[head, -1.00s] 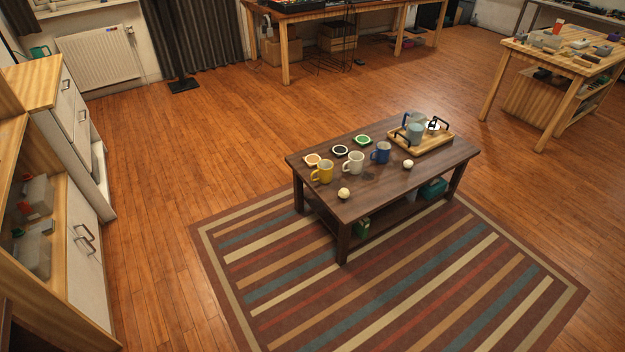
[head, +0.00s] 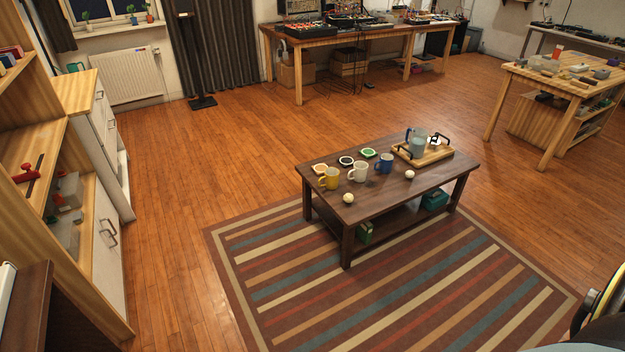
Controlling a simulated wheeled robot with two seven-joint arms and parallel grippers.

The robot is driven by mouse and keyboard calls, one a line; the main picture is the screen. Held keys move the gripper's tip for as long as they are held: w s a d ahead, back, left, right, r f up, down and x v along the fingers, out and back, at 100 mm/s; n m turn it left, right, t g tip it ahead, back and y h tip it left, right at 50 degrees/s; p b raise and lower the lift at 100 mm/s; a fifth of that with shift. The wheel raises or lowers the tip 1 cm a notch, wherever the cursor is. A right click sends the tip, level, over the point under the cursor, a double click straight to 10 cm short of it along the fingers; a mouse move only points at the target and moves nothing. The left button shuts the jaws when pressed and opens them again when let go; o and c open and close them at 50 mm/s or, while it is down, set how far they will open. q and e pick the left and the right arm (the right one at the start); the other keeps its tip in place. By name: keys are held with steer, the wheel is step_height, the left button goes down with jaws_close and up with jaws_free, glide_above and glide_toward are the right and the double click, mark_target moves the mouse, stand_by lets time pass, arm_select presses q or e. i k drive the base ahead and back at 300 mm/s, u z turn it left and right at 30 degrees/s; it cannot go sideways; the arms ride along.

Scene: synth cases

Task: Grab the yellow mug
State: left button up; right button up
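The yellow mug (head: 330,179) stands upright near the left end of the dark coffee table (head: 385,200). A white mug (head: 358,172) and a blue mug (head: 384,163) stand to its right in a row. Neither gripper shows in the head view. A rounded part of my own body shows at the lower right corner.
A wooden tray (head: 440,155) with a jug and a cup is at the table's right end. The striped rug (head: 400,290) lies under the table. Cabinets (head: 110,240) line the left side. A wooden workbench (head: 550,82) stands far right. The floor left of the table is clear.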

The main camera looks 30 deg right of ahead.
mark_target(331, 174)
steer(key=u, duration=0.15)
steer(key=i, duration=1.8)
steer(key=z, duration=0.65)
steer(key=i, duration=1.6)
steer(key=z, duration=1.55)
steer(key=i, duration=0.65)
steer(key=z, duration=0.45)
